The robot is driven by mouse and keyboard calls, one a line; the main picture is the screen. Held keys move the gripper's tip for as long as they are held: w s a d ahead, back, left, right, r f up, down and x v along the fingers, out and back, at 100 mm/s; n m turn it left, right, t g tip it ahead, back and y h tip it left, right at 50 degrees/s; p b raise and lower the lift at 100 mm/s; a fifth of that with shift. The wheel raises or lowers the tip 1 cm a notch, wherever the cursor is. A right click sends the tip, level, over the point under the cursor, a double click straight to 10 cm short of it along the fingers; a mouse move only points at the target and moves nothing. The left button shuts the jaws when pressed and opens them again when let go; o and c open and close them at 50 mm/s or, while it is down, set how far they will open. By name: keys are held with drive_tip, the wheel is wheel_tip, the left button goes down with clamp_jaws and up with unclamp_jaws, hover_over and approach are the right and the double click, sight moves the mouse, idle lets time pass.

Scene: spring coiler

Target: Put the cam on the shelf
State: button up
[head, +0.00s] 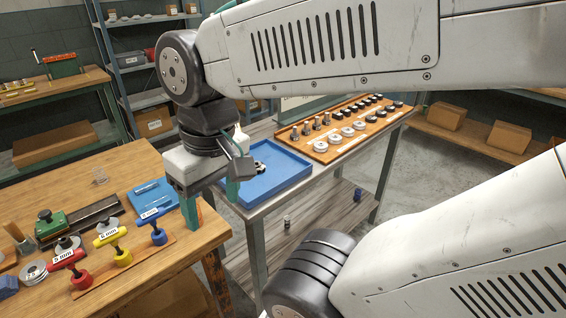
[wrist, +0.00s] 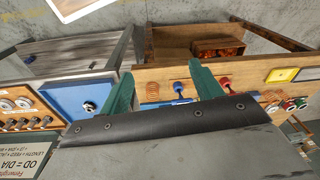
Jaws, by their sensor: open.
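A small metal-and-black part (head: 258,167), which may be the cam, lies in the blue tray (head: 289,190) on the metal-legged table; my gripper partly covers that tray. In the wrist view the part (wrist: 89,106) sits in the tray at the left of the fingers. My gripper (head: 211,203) hangs with green fingers apart and nothing between them, by the gap between the wooden bench and the tray table. Its fingers also show in the wrist view (wrist: 162,80). A grey plank lower shelf (head: 335,198) runs under the tray table. I cannot tell which shelf is meant.
The wooden bench (head: 165,285) at left holds red, yellow and blue T-handled tools (head: 110,240) and a green device (head: 52,224). An orange board (head: 345,140) of metal parts lies behind the tray. A small cylinder (head: 287,221) stands low under the table. Shelving (head: 140,68) stands behind.

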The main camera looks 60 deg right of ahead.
drive_tip(key=w+f+m+y, duration=0.2)
drive_tip(key=w+m+y, duration=0.1)
drive_tip(key=m, duration=0.1)
drive_tip(key=m+t+y, duration=0.1)
drive_tip(key=m+t, duration=1)
drive_tip(key=m, duration=1.4)
hover_over(260, 165)
drive_tip(key=s+a, duration=0.4)
drive_tip(key=a, duration=0.2)
drive_tip(key=f, duration=1.2)
drive_tip(key=shift+d+f, duration=0.15)
drive_tip(key=shift+d, duration=0.05)
drive_tip(key=s+d+f+m+h, duration=0.1)
drive_tip(key=d, duration=0.1)
drive_tip(key=d+f+m, duration=0.1)
drive_tip(key=d, duration=0.1)
drive_tip(key=s+d+f+m+t+h, duration=0.1)
drive_tip(key=d+m, duration=0.1)
drive_tip(key=shift+s+d+f+h, duration=0.15)
drive_tip(key=shift+s+f+h, duration=0.1)
drive_tip(key=shift+s+h, duration=0.05)
drive_tip(key=shift+w+d+f, duration=0.1)
drive_tip(key=shift+w+f, duration=0.1)
drive_tip(key=shift+w, duration=0.05)
drive_tip(key=x, duration=0.7)
drive_tip(key=shift+d+r, duration=0.1)
drive_tip(key=shift+r, duration=0.05)
drive_tip(key=c, duration=1.2)
